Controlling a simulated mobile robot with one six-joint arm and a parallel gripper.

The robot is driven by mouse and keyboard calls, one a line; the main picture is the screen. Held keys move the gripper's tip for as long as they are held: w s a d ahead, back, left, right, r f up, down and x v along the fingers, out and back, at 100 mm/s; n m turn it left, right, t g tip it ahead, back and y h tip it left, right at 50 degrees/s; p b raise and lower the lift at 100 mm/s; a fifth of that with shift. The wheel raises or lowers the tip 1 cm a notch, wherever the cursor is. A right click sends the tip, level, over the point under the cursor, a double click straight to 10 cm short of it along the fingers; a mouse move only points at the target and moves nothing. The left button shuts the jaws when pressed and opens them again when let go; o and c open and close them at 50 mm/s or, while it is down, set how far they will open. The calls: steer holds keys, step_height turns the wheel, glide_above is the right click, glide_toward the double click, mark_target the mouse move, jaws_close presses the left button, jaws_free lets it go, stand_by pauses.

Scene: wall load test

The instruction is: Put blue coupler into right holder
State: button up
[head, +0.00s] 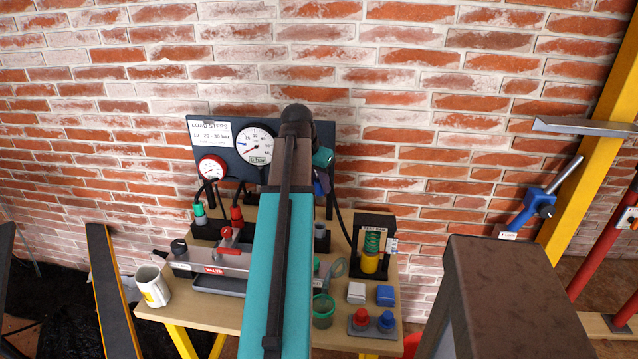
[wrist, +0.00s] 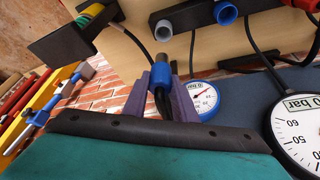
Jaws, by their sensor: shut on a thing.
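My gripper (wrist: 162,78) is shut on the blue coupler (wrist: 160,72), which sits between its purple fingers in the wrist view with a black hose near it. In the head view my arm covers most of the gripper (head: 321,183), and the coupler is not clear there. In the wrist view a grey-rimmed holder (wrist: 164,30) stands on a dark block just beyond the coupler, apart from it. Its grey top also shows in the head view (head: 321,231), right of my arm. A blue-rimmed holder (wrist: 227,14) is beside it, hidden behind my arm in the head view.
The gauge panel (head: 222,135) stands behind the bench against the brick wall. A red coupler (head: 237,214) and green coupler (head: 199,213) stand at left. Black hoses hang near my gripper.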

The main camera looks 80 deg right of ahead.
mark_target(317, 195)
steer(key=shift+f, duration=0.1)
steer(key=shift+f+b, duration=1)
steer(key=shift+f, duration=2.1)
steer(key=shift+f+b, duration=0.5)
steer(key=shift+f, duration=2.35)
stand_by(1.9)
